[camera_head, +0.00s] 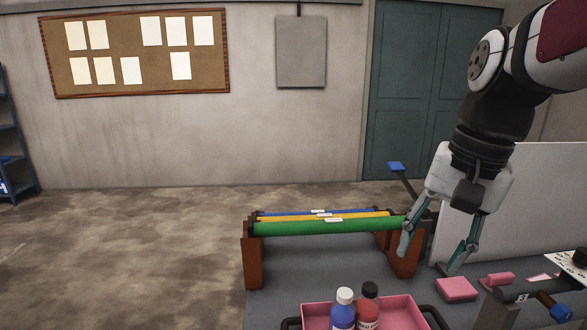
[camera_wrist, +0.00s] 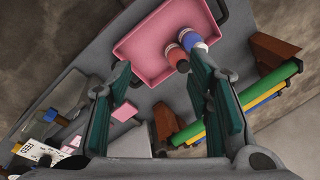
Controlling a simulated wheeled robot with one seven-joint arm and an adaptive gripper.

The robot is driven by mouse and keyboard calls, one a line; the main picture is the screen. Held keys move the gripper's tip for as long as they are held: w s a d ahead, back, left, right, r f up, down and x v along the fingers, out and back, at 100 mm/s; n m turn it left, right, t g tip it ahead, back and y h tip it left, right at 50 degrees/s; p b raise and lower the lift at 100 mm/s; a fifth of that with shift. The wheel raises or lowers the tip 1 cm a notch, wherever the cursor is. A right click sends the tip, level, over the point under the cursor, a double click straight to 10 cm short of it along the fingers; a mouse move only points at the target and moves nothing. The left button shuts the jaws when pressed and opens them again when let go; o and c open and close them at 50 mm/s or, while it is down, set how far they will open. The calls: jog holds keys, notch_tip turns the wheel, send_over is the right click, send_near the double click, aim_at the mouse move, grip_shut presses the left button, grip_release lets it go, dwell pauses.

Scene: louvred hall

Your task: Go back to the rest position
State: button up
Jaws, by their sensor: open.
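My gripper (camera_head: 427,258) hangs from the arm at the right of the head view. Its two fingers are spread apart, pointing down, with nothing between them. The left finger overlaps the right end of a green roll (camera_head: 325,229) in the picture; I cannot tell whether they touch. In the wrist view my gripper (camera_wrist: 163,68) is also open, with the pink tray (camera_wrist: 138,45) beyond the fingertips.
Green, yellow (camera_head: 365,217) and blue rolls lie across a brown rack (camera_head: 252,262). A pink tray (camera_head: 402,311) holds a blue bottle (camera_head: 343,313) and a red bottle (camera_head: 368,312). Pink blocks (camera_head: 456,289) lie below my gripper. A white panel (camera_head: 545,205) stands right.

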jog(key=s+f+n+t+h, duration=0.1)
jog(key=s+f+n+t, duration=0.2)
jog(key=s+n, duration=0.3)
jog(key=s+f, duration=0.1)
jog(key=s, duration=0.4)
jog(key=shift+f+n, duration=0.2)
jog(key=shift+n, duration=0.1)
jog(key=shift+s, duration=0.1)
